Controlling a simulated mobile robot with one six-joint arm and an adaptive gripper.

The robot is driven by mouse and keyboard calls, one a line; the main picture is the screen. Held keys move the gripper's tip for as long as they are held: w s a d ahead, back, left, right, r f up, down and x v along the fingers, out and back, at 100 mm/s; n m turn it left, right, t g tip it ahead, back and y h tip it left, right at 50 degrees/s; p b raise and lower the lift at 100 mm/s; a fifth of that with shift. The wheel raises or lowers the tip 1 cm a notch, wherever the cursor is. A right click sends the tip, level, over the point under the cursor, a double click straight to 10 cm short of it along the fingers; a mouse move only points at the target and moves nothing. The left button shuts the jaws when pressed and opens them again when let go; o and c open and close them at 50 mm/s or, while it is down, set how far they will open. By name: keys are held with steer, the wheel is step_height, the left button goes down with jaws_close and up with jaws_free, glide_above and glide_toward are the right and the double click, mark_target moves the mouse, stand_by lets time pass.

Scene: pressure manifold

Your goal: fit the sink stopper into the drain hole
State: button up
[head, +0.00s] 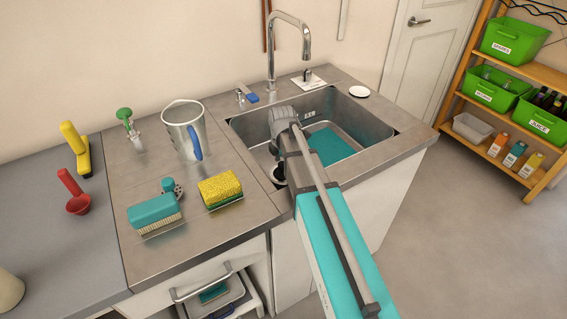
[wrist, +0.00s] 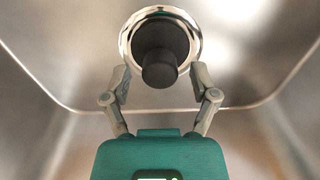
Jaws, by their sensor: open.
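The black sink stopper (wrist: 151,36), with its round knob (wrist: 160,70), lies within the shiny drain ring (wrist: 194,42) in the wrist view. It looks roughly centred there, but I cannot tell how deep it sits. My gripper (wrist: 160,78) is open, with one finger on each side of the knob and a visible gap to both. In the head view my gripper is down in the basin and its fingers are mostly hidden.
The steel sink (head: 368,129) has walls close around my arm. A teal mat (head: 328,147) lies on the basin floor to the right. The tall faucet (head: 307,42) stands behind. A metal jug (head: 182,133), yellow sponge (head: 220,188) and teal brush (head: 153,210) stand on the left counter.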

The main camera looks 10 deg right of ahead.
mark_target(282, 163)
step_height(282, 163, up, 11)
steer(key=p, duration=1.1)
steer(key=shift+r, duration=0.2)
steer(key=shift+r, duration=0.1)
stand_by(0.6)
